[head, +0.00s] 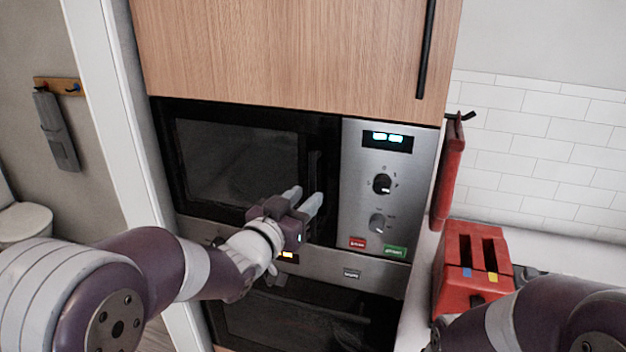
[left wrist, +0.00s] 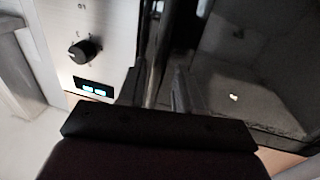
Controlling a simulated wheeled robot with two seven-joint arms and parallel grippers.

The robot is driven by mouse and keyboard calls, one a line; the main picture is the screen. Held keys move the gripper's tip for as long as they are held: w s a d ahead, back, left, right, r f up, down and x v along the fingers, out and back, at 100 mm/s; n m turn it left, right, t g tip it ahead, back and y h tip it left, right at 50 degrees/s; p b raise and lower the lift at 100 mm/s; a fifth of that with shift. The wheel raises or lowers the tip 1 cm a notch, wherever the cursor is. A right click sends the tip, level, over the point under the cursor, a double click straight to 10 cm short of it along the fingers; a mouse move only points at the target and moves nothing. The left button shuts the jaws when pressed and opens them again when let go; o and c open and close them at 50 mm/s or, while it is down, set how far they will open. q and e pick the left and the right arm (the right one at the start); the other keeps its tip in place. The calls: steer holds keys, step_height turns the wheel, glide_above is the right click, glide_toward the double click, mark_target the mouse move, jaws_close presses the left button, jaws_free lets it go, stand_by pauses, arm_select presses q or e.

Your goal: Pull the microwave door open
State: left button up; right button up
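The microwave (head: 250,165) is built into the cabinet, with a dark glass door that looks closed. Its black vertical handle (head: 315,175) is at the door's right edge, beside the silver control panel (head: 380,200). My left gripper (head: 303,198) is in front of the lower part of the handle, with its two light fingers apart. In the left wrist view, the handle (left wrist: 158,50) runs between the spread fingers (left wrist: 157,88); I cannot tell whether they touch it. My right arm shows at the lower right, but its gripper is not in view.
A wooden cabinet (head: 280,45) is above the microwave and a dark oven (head: 300,320) below. A red toaster (head: 470,265) stands on the counter at right, near a red board (head: 448,175). Open floor space is hard to see.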

mark_target(310, 194)
arm_select(q)
steer(key=x, duration=0.3)
steer(key=shift+a+r+p, duration=0.1)
steer(key=shift+p, duration=0.3)
steer(key=shift+s+d+r, duration=0.15)
steer(key=shift+d, duration=0.1)
steer(key=shift+w+f, duration=0.2)
steer(key=shift+w, duration=0.1)
jaws_close()
steer(key=shift+r, duration=0.1)
steer(key=shift+s, duration=0.1)
